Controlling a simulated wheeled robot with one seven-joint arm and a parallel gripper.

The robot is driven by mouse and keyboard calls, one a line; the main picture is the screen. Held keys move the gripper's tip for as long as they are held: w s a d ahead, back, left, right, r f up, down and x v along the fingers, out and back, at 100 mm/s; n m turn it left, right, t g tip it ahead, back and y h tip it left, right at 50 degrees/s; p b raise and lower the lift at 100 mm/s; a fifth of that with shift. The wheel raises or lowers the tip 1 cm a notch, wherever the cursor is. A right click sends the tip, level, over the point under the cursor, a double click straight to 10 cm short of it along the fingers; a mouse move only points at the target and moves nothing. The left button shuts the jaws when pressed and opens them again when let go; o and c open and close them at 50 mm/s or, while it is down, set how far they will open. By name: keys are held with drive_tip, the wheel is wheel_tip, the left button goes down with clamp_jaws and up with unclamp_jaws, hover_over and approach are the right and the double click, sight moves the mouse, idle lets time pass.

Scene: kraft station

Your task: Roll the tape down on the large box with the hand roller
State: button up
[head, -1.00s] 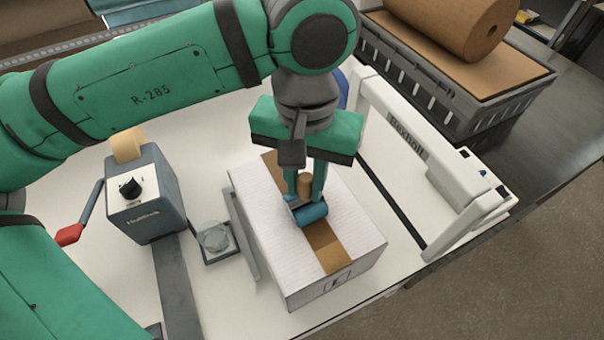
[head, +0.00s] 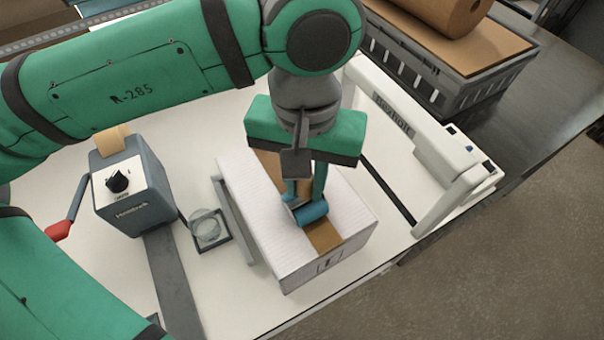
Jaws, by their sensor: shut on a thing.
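The large box (head: 350,212) is white and stands on the white table, with a strip of brown tape (head: 324,236) along the middle of its top. My gripper (head: 305,192) points down over the box and is shut on the hand roller (head: 312,213). The roller's blue cylinder lies across the tape, nearer the front end of the box, and appears to touch it. My gripper and wrist hide the middle of the tape and most of the roller's handle.
A grey tape dispenser (head: 133,190) with a dial and red-tipped lever stands at left. A small dish in a square holder (head: 208,230) sits left of the box. A white frame (head: 425,150) stands at right. Behind it is a grey crate (head: 450,85) with a brown roll (head: 450,12).

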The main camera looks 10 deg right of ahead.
drive_tip(key=shift+s, duration=0.1)
drive_tip(key=shift+s+d, duration=0.25)
drive_tip(key=shift+s, duration=0.45)
drive_tip(key=shift+s+d, duration=0.3)
drive_tip(key=shift+s, duration=0.35)
drive_tip(key=shift+s+d, duration=0.25)
drive_tip(key=shift+s, duration=0.45)
drive_tip(key=shift+s, duration=0.1)
drive_tip(key=shift+s+d, duration=0.2)
drive_tip(key=shift+s, duration=0.3)
drive_tip(key=shift+s+d, duration=0.2)
drive_tip(key=shift+s, duration=0.25)
drive_tip(key=shift+r, duration=0.1)
drive_tip(key=shift+r, duration=3)
